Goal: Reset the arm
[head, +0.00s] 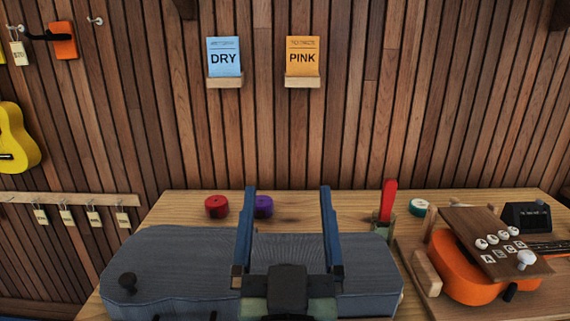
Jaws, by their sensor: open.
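My gripper (287,192) is at the bottom centre of the head view. Its two long blue fingers are spread wide apart, with nothing between them that I can see it holding. It is in front of a grey, ribbed, case-like object (180,265) on the wooden table (165,213). How high the gripper is above that object, and whether it touches it, I cannot tell. The gripper hides the middle of the grey object.
Red (216,207) and purple (263,206) rolls sit behind the grey object. A red-handled tool (388,200) stands upright in a holder. An orange ukulele (465,272) lies right, under a brown board (490,243).

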